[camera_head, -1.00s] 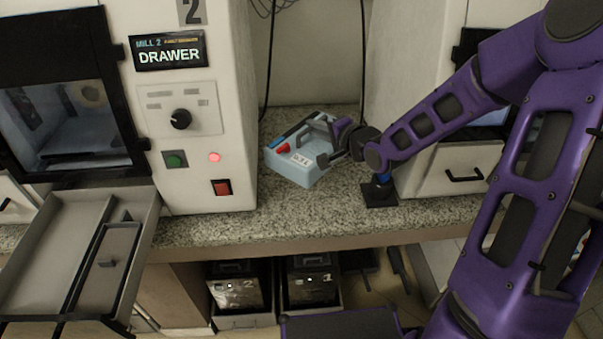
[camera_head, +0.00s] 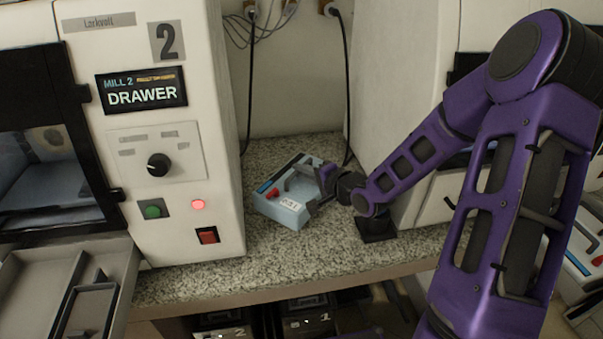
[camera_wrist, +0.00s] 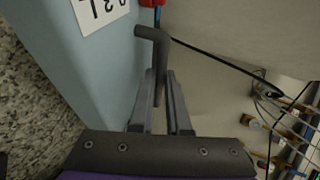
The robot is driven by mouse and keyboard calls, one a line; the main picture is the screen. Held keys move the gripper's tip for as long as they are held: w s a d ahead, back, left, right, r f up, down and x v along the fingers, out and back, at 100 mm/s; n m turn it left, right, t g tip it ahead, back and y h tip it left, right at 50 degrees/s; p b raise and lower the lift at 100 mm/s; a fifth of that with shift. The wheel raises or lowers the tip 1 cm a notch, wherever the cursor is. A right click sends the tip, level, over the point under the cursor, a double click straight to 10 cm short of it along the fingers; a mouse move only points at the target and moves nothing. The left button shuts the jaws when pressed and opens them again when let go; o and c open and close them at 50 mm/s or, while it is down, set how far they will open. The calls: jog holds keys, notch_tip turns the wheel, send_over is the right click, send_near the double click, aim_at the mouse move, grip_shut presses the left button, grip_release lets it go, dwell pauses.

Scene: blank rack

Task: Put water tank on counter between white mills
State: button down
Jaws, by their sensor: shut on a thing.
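The water tank (camera_head: 286,205) is a light blue box with a red part, a dark handle and a white label. It rests on, or just above, the speckled counter (camera_head: 190,286) between the two white mills, the left mill (camera_head: 190,90) marked 2 and the right mill (camera_head: 392,80). My gripper (camera_head: 322,185) is at the tank's right side. In the wrist view my gripper (camera_wrist: 160,95) is shut on the dark handle (camera_wrist: 153,36) of the tank (camera_wrist: 95,65). I cannot tell whether the tank's base touches the counter.
An open grey drawer (camera_head: 30,290) sticks out at the lower left. Black cables (camera_head: 252,80) hang down the back wall. Bins (camera_head: 305,325) stand under the counter. Another similar tank (camera_head: 578,275) shows at the right edge. Bare counter lies in front of the tank.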

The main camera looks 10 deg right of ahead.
aim_at(304, 188)
jog(key=shift+f+b, duration=0.6)
jog(key=shift+f, duration=1.9)
jog(key=shift+f, duration=0.1)
jog(key=c, duration=1.3)
grip_release()
jog(key=shift+f, duration=0.2)
jog(key=o, duration=0.4)
jog(key=shift+r, duration=0.15)
jog(key=shift+s+d+r, duration=0.15)
jog(key=p+v, duration=0.2)
jog(key=v, duration=0.9)
jog(key=shift+s+d+r+p, duration=0.1)
jog(key=shift+s+p, duration=0.2)
